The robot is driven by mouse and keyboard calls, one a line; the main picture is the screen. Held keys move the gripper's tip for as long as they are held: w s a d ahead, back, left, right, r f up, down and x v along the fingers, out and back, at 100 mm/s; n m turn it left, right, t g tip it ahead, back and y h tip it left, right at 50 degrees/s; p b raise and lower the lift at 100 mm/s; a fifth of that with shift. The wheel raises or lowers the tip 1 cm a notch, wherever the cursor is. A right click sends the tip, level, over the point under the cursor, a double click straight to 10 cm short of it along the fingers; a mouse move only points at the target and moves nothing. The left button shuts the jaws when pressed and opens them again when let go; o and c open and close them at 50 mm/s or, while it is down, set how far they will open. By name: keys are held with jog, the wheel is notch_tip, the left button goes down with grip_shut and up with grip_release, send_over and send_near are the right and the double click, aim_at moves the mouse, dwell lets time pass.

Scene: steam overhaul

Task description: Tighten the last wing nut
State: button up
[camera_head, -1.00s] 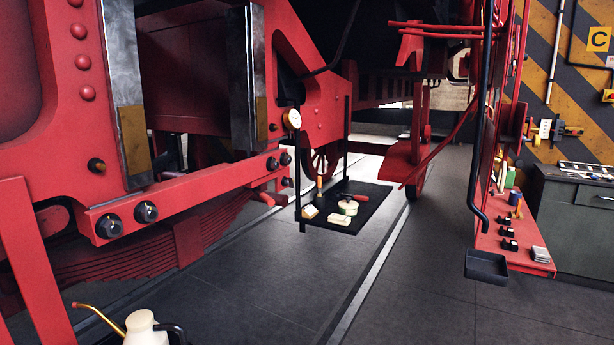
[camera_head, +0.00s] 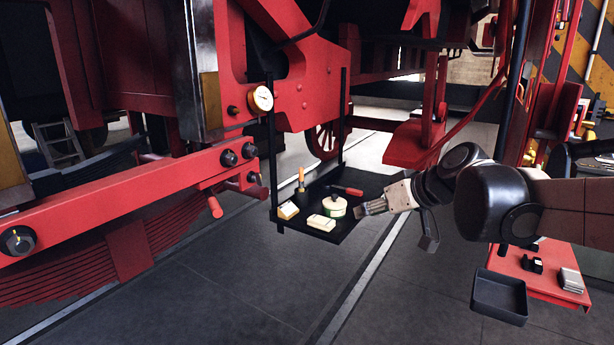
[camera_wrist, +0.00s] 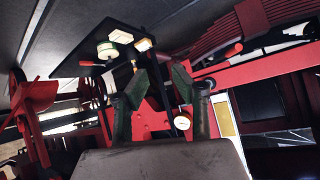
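No wing nut can be made out for certain in either view. A red beam (camera_head: 130,195) crosses the left of the head view. It carries dark round fittings, two near its right end (camera_head: 238,154) and one at the far left (camera_head: 18,240). My gripper (camera_head: 364,208) reaches in from the right and appears beside the right edge of a black hanging tray (camera_head: 290,228). In the wrist view my gripper (camera_wrist: 160,72) has its two fingers spread apart with nothing between them.
A round white gauge (camera_head: 262,98) is above the beam. A red bench (camera_head: 545,275) and dark bin (camera_head: 499,296) are lower right. Floor below is clear.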

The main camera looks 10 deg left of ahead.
jog(key=w+a+f+n+y, duration=0.1)
jog(key=w+a+n+y, duration=0.4)
jog(key=w+a, duration=0.9)
jog(key=n+y+p, duration=0.1)
jog(key=n+y, duration=0.2)
jog(key=y, duration=0.1)
send_near(258, 179)
jog(key=x, duration=0.3)
jog(key=p+x, duration=0.1)
jog(key=x, duration=0.2)
jog(key=p+x, duration=0.1)
jog(key=x, duration=0.2)
jog(key=shift+w+d+r, duration=0.1)
jog(key=shift+w+r, duration=0.05)
jog(key=shift+r, duration=0.25)
grip_shut()
